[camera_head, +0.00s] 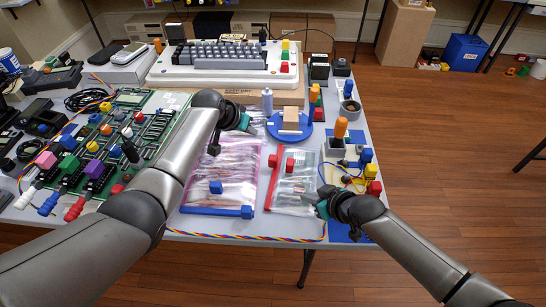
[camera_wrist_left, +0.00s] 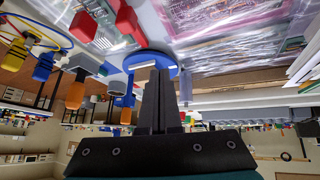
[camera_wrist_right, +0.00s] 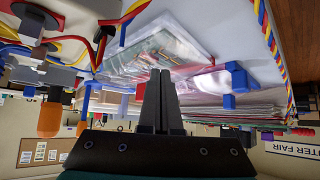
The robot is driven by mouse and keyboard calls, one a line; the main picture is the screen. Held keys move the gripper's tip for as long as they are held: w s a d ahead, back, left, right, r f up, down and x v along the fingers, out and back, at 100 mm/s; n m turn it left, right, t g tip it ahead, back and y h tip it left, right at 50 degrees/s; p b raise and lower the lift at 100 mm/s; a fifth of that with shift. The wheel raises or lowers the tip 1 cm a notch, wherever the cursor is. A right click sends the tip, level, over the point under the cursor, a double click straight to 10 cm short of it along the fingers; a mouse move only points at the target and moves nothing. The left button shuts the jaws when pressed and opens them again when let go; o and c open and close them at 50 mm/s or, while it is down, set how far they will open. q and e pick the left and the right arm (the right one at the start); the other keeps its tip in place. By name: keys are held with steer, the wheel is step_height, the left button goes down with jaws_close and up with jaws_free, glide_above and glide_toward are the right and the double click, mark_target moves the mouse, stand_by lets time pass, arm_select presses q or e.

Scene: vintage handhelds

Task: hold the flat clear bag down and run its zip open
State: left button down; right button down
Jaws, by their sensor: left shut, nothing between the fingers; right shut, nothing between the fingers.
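A blue round stand (camera_head: 290,133) holds a brown block behind the bags. A green circuit board (camera_head: 110,140) with coloured knobs fills the left, under my left arm. A keyboard machine (camera_head: 225,65) stands at the back. Coloured parts and wires (camera_head: 365,170) crowd the right. A twisted cable (camera_head: 240,237) runs along the front edge.

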arm_select(q)
steer(key=m+g, duration=0.1)
steer(key=m, duration=0.1)
glide_above(273, 171)
steer(key=s, duration=0.1)
step_height(273, 171, down, 2)
arm_select(e)
steer(key=shift+s+d+f, duration=0.1)
steer(key=shift+s+f, duration=0.2)
steer(key=shift+f, duration=0.15)
arm_select(q)
steer(key=shift+y, duration=0.4)
steer(key=f, duration=0.6)
steer(key=shift+s+a+f, duration=0.2)
steer(key=shift+a+f, duration=0.15)
steer(key=shift+s+f+g, duration=0.15)
steer(key=shift+f, duration=0.35)
steer(key=shift+s+f+g, duration=0.15)
steer(key=shift+f, duration=0.3)
arm_select(e)
steer(key=shift+s+r, duration=0.1)
arm_select(q)
steer(key=shift+f, duration=0.2)
steer(key=shift+w, duration=0.3)
